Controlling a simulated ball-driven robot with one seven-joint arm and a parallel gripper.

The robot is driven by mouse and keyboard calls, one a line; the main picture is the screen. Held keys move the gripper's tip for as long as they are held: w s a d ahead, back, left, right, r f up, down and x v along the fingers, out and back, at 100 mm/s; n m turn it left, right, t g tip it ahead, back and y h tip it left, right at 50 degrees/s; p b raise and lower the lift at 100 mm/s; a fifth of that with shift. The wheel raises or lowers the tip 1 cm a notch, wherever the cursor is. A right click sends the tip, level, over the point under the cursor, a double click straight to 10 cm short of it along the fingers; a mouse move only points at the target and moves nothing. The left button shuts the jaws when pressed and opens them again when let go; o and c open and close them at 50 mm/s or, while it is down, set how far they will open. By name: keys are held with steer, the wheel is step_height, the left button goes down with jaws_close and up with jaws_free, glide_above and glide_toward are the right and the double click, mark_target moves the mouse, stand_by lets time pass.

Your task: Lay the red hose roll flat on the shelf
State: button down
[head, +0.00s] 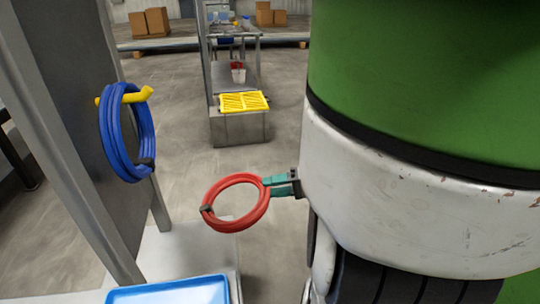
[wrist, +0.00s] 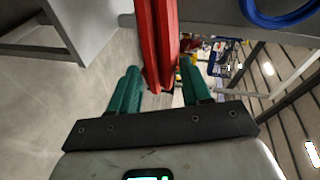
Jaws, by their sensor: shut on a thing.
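The red hose roll (head: 232,225) is a ring of several turns with a dark tie on its left side. My gripper (head: 265,186) has teal fingers and is shut on the roll's right edge, holding it in the air at a tilt. In the wrist view the red roll (wrist: 148,45) stands edge-on between the two fingers (wrist: 160,70). A pale grey shelf-like surface (head: 190,245) lies lower and to the left, below the grey panel. I cannot tell the roll's exact height above it.
A blue hose roll (head: 112,150) hangs on a yellow hook (head: 125,97) on the grey panel (head: 85,110). A blue tray (head: 170,292) is at the bottom edge. A yellow grate (head: 243,102) on a grey stand is farther back. Open floor lies between.

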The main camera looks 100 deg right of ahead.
steer(key=a+f+h+b, duration=0.15)
steer(key=a+f, duration=0.25)
steer(key=f, duration=0.4)
steer(key=w+a+f+b, duration=0.1)
steer(key=w+f+b, duration=0.5)
steer(key=w, duration=0.5)
steer(key=shift+a+f+m+t, duration=0.15)
steer(key=shift+f+m+t, duration=0.2)
steer(key=shift+f, duration=0.5)
steer(key=shift+w+y, duration=0.1)
steer(key=shift+y, duration=0.15)
steer(key=shift+c, duration=2.3)
jaws_free()
